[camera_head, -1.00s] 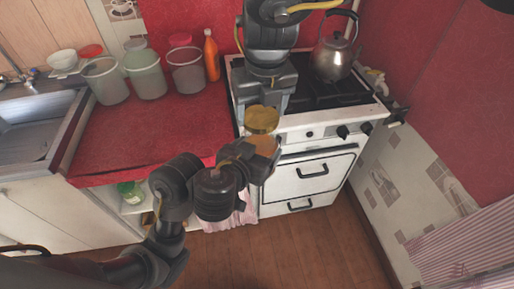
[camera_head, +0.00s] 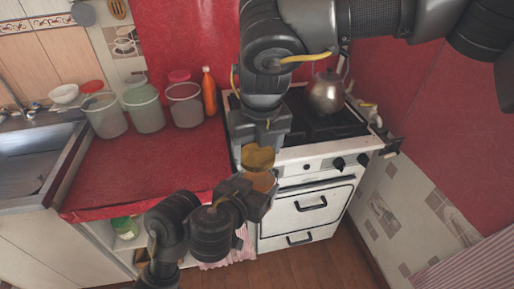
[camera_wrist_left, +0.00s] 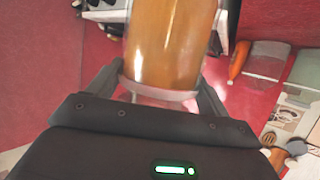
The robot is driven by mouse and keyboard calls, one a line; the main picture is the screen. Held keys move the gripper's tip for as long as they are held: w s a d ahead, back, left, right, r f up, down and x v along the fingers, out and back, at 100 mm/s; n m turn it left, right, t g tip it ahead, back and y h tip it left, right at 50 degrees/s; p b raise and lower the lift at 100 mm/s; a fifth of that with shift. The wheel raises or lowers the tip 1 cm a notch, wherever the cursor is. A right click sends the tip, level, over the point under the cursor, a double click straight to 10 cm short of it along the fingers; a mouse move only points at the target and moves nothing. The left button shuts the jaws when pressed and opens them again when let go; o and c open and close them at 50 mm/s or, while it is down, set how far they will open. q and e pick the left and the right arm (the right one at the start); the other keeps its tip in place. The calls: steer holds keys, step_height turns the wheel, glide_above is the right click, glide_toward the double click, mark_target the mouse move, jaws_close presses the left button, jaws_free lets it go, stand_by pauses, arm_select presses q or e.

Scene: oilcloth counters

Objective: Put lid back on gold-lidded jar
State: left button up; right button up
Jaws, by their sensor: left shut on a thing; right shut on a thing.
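A clear jar with orange-brown contents (camera_head: 262,181) is held in my left gripper (camera_head: 256,194). In the left wrist view the jar (camera_wrist_left: 172,45) stands between the two fingers of the left gripper (camera_wrist_left: 163,88), which are shut on its lower part. The gold lid (camera_head: 257,156) is held by my right gripper (camera_head: 261,139), which comes down from above. The lid is right above the jar in the head view. I cannot tell whether lid and rim touch. The jar's rim is hidden in both views.
The red counter (camera_head: 150,170) is mostly bare at its front. Several tubs, among them a grey one (camera_head: 185,105), and an orange bottle (camera_head: 209,92) stand at its back. A white stove (camera_head: 318,205) with a kettle (camera_head: 326,92) is behind and right of the grippers. A sink (camera_head: 35,165) is at left.

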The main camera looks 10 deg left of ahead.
mark_target(257, 185)
steer(key=shift+f, duration=0.75)
steer(key=shift+f, duration=0.6)
